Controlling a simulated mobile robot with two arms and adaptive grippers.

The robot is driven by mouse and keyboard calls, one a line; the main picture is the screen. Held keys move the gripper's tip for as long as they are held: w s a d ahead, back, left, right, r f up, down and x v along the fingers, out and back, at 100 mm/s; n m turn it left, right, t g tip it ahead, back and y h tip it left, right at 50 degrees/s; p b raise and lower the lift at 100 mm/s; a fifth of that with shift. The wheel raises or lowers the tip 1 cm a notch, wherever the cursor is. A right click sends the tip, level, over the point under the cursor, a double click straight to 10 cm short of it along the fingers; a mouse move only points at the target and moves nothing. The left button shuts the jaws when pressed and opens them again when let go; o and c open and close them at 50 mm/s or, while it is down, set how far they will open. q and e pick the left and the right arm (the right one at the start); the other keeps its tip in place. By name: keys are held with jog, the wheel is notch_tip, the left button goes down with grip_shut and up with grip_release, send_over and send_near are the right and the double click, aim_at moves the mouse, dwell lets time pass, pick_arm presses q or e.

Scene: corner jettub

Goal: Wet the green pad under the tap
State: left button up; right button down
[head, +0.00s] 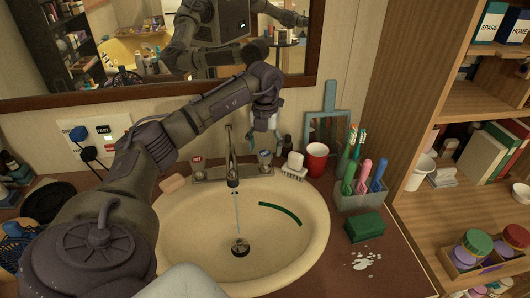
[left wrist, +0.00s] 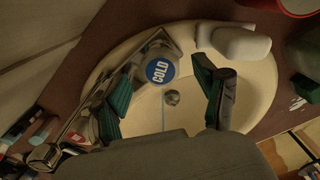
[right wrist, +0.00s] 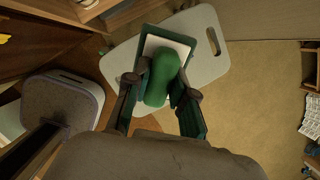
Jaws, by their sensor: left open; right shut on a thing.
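A flat green block (head: 364,227) lies on the counter right of the basin (head: 318,235). My right gripper (right wrist: 161,84) is shut on a rounded green thing (right wrist: 158,88), away from the counter, in the right wrist view. I cannot tell which of the two is the pad. The tap (head: 232,165) runs a thin stream of water (head: 237,210) towards the drain (head: 240,247). My left gripper (head: 267,139) is open above the blue COLD handle (head: 265,156). In the left wrist view the handle (left wrist: 160,70) lies between its spread fingers; contact is unclear. My right arm is outside the head view.
Soap (head: 172,184) lies at left. White spots (head: 362,260) mark the counter. A dark green curved strip (head: 280,213) shows on the basin wall.

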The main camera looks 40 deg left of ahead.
pick_arm(q)
jog(key=shift+f, duration=1.3)
pick_arm(e)
jog(key=shift+r, duration=0.1)
pick_arm(q)
jog(key=c, duration=1.1)
jog(key=shift+c, duration=0.2)
